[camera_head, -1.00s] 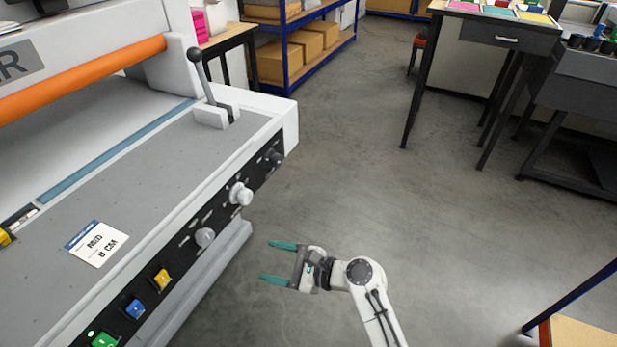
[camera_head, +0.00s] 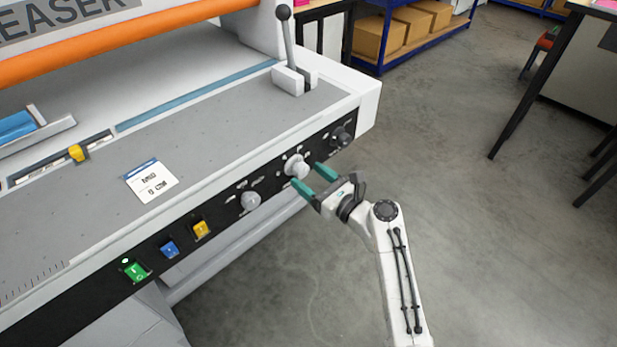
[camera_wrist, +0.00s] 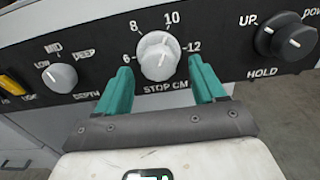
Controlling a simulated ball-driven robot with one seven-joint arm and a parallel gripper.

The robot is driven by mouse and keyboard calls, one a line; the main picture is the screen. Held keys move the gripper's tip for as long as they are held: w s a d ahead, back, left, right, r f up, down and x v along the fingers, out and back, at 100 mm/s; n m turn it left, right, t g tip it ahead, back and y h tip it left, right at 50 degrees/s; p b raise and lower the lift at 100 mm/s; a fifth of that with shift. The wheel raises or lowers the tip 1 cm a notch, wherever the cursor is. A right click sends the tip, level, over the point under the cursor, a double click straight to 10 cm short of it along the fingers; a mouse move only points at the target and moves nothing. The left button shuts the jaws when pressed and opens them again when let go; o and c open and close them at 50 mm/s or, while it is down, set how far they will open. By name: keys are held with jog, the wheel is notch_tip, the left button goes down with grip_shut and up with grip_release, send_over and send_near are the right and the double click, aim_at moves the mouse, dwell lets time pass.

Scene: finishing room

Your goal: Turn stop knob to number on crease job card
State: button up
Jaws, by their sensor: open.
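The white stop knob (camera_wrist: 157,55) is labelled STOP CM, with 6, 8, 10 and 12 around it in the wrist view. I cannot tell clearly which number it points at. It also shows on the front panel in the head view (camera_head: 296,167). My gripper (camera_head: 308,176) is open, its green fingers reaching toward the knob. In the wrist view the fingers (camera_wrist: 160,76) stand left and right of the knob's lower part, apart from it. The job card (camera_head: 151,182) lies on the machine bed; its print is small now, but the earlier head view reads MID, 8 CM.
The depth knob (camera_wrist: 60,77), marked LOW, MID and DEEP, is left of the stop knob. A dark HOLD/UP knob (camera_wrist: 287,38) is to the right. Yellow (camera_head: 201,229), blue (camera_head: 169,249) and green (camera_head: 134,270) buttons line the panel. A lever (camera_head: 287,45) stands above.

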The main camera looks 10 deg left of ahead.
jog(key=shift+w+a, duration=0.4)
jog(key=shift+a, duration=0.2)
jog(key=shift+c, duration=0.4)
jog(key=c, duration=1)
jog(key=shift+o, duration=0.2)
jog(key=shift+n+b, duration=0.3)
jog(key=shift+n, duration=0.1)
jog(key=n+b, duration=0.2)
jog(key=n, duration=0.2)
jog(key=shift+f+n+b, duration=0.15)
jog(key=shift+n+b, duration=0.15)
jog(key=n+b, duration=0.2)
jog(key=n, duration=0.1)
jog(key=shift+n+b, duration=0.85)
jog(key=shift+n, duration=0.85)
